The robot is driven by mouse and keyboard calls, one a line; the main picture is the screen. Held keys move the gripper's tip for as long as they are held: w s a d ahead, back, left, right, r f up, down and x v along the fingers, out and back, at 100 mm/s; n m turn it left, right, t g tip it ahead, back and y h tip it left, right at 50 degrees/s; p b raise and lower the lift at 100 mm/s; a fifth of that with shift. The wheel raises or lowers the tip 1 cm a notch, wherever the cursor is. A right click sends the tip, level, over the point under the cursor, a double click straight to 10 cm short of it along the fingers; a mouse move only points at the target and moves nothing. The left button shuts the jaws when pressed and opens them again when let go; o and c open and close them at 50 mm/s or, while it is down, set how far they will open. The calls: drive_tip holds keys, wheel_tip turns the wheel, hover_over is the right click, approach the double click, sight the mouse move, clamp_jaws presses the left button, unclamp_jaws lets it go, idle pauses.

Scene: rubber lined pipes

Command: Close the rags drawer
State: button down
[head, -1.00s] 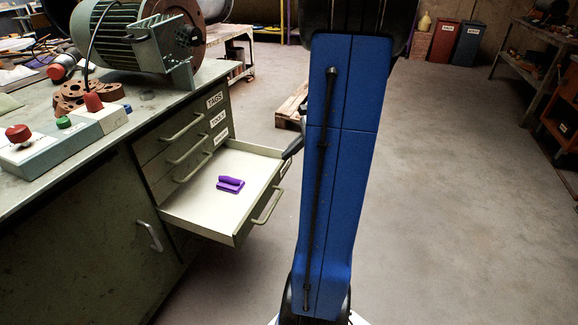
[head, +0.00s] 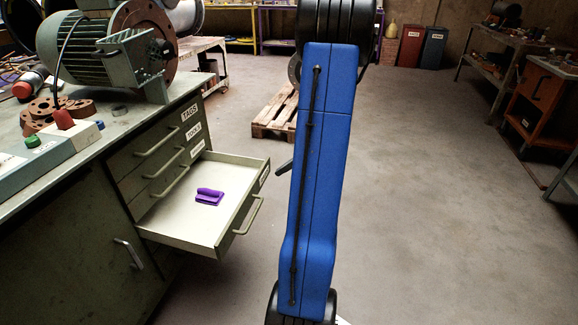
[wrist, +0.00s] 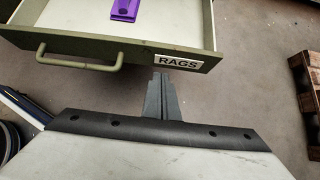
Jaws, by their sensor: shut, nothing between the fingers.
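The rags drawer (head: 185,229) is pulled well out of the green workbench cabinet. It has a pale inside, a green front and a bar handle (head: 248,215). A purple object (head: 208,197) lies in it. In the wrist view the drawer front (wrist: 75,44) crosses the top, with its handle at left and the RAGS label (wrist: 178,62) at right. My gripper (wrist: 162,75) is shut and empty, its tips just outside the front near the label. A small gap seems to show; contact is unclear. In the head view my blue arm hides most of the gripper.
A motor (head: 100,50) stands on the bench. A wooden pallet (head: 277,112) lies behind. The floor right of my arm is clear.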

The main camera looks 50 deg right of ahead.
sight(260, 176)
drive_tip(key=shift+w+a+f, duration=0.35)
drive_tip(key=shift+w+a, duration=0.05)
drive_tip(key=shift+w, duration=0.55)
drive_tip(key=shift+w+a+f, duration=0.35)
drive_tip(key=shift+w+a, duration=0.05)
drive_tip(key=shift+w, duration=0.55)
drive_tip(key=shift+w+a+f, duration=0.35)
drive_tip(key=shift+w+a, duration=0.05)
drive_tip(key=shift+w, duration=0.55)
drive_tip(key=shift+w, duration=0.15)
drive_tip(key=w+a, duration=0.3)
drive_tip(key=w, duration=0.5)
drive_tip(key=w+a, duration=0.3)
drive_tip(key=w, duration=0.5)
drive_tip(key=w+a, duration=0.4)
drive_tip(key=w, duration=0.4)
drive_tip(key=shift+w+a, duration=0.1)
